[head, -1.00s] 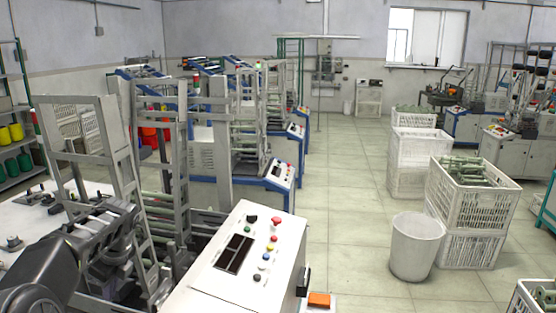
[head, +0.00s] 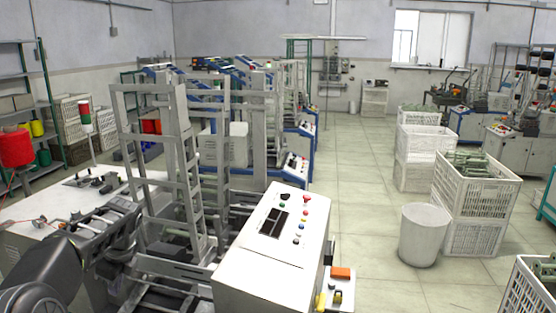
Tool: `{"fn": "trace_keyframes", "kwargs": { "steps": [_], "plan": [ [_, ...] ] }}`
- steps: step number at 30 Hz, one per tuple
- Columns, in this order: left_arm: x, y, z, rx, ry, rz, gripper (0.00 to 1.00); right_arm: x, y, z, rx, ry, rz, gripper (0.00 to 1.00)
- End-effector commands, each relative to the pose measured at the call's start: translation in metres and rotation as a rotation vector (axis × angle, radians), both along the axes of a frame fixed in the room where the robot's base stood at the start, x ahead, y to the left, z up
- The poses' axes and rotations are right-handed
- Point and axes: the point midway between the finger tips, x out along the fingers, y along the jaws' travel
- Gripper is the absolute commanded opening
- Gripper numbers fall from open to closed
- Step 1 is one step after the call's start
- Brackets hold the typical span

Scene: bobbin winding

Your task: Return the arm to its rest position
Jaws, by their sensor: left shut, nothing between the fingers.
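My left arm comes in from the lower left of the head view. Its dark grey gripper (head: 120,222) is shut and empty, in front of the winding machine's left side. The winding machine has an upright grey metal frame (head: 187,165) and a white control box (head: 262,255) with coloured buttons. I cannot tell whether the gripper touches the frame. My right gripper is not in view.
A white worktable (head: 50,205) with small metal fittings lies left of the gripper, with a red spool (head: 16,148) behind it. A white bin (head: 421,236) and a crate of green bobbins (head: 478,185) stand at the right. The tiled aisle (head: 355,190) is clear.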

Motion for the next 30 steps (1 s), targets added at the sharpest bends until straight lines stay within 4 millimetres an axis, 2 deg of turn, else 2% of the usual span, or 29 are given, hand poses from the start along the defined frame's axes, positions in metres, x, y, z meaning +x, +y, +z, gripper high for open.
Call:
{"fn": "trace_keyframes", "kwargs": {
  "steps": [5,10,14,17,18,20,21,23,26,27,29,30],
  "plan": [
    [0.021,-0.01,-0.007,-0.051,-0.132,0.104,0.0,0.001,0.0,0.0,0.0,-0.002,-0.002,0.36],
    [0.042,-0.04,-0.034,-0.173,-0.282,0.25,0.0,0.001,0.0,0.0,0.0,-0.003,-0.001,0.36],
    [0.053,-0.078,-0.072,-0.306,-0.368,0.386,0.0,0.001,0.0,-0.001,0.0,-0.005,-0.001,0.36],
    [0.054,-0.115,-0.112,-0.432,-0.412,0.522,0.0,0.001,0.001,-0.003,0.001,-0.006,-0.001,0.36],
    [0.051,-0.133,-0.131,-0.491,-0.423,0.589,0.0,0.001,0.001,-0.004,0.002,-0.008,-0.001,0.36],
    [0.042,-0.165,-0.166,-0.585,-0.427,0.711,0.0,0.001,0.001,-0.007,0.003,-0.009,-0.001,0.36],
    [0.032,-0.187,-0.189,-0.646,-0.422,0.8,0.0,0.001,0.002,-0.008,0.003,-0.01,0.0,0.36],
    [0.014,-0.217,-0.221,-0.728,-0.409,0.94,0.0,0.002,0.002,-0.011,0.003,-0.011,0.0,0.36],
    [-0.027,-0.263,-0.272,-0.825,-0.361,1.178,0.0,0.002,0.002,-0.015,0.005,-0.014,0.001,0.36],
    [-0.048,-0.279,-0.291,-0.851,-0.336,1.273,0.0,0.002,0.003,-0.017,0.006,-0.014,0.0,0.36],
    [-0.082,-0.301,-0.317,-0.872,-0.298,1.412,0.0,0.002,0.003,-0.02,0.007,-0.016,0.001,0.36],
    [-0.106,-0.314,-0.333,-0.874,-0.27,1.498,0.0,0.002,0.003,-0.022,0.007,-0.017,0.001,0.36]
  ]
}}
